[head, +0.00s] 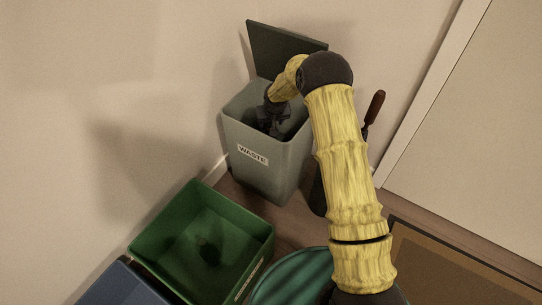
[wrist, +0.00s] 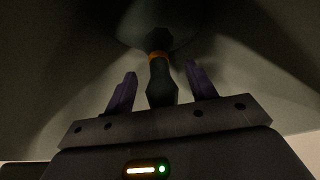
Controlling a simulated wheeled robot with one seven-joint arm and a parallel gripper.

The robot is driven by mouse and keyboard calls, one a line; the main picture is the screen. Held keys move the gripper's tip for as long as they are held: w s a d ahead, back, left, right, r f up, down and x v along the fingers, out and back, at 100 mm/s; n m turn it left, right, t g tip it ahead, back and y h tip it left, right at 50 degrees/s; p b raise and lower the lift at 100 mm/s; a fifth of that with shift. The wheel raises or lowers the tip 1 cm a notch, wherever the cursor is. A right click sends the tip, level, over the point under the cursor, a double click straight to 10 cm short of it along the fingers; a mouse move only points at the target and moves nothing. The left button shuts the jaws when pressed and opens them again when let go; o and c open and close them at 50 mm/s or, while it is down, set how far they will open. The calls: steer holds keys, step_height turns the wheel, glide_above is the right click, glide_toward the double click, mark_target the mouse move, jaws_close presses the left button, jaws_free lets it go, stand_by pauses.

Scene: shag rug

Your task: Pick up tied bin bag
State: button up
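The tied bin bag (wrist: 150,28) is dark, with an orange tie around its neck and a dark gathered tail below the tie in the wrist view. My gripper (wrist: 161,72) has its two purple fingers apart, one on each side of the tail, with gaps visible on both sides. In the head view my gripper (head: 268,118) reaches down into the grey bin (head: 268,172) labelled WASTE. The bin's dark lid (head: 275,45) stands open at the back. In the head view I cannot make out the bag inside the bin.
The bin walls surround my gripper closely. A green open box (head: 165,225) with a dark patch inside stands in front, beside a blue container (head: 125,288). A teal round object (head: 295,280) is at the bottom. A brown-handled item (head: 375,106) stands behind my arm. A mat (head: 450,275) lies at right.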

jaws_close()
steer(key=shift+w+r, duration=0.1)
stand_by(1.1)
